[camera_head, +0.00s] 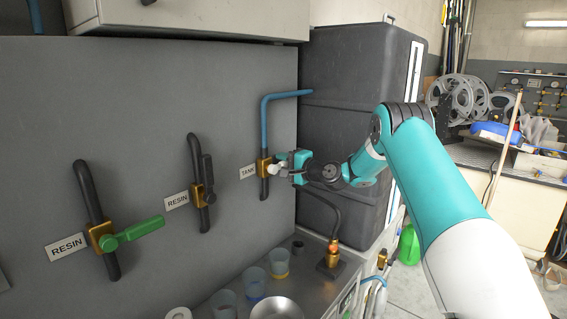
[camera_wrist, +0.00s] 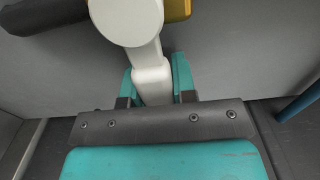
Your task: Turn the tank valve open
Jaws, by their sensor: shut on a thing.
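The tank valve has a brass body (camera_head: 264,167) on a vertical pipe that is blue above and dark below, beside the TANK label (camera_head: 248,172). Its white handle (camera_wrist: 150,75) fills the upper middle of the wrist view, with a round hub at the top. My gripper (camera_head: 284,166) is at this handle. In the wrist view, its teal fingers (camera_wrist: 154,85) stand on either side of the handle's lower part and are shut on it. In the head view the gripper covers part of the handle, so its exact angle is hard to tell.
Two RESIN valves are on the panel to the left, one with a green handle (camera_head: 132,233) and one with a black handle (camera_head: 207,171). Cups (camera_head: 254,281) and a metal bowl (camera_head: 277,309) stand on the counter below. A dark cabinet (camera_head: 350,110) stands behind my arm.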

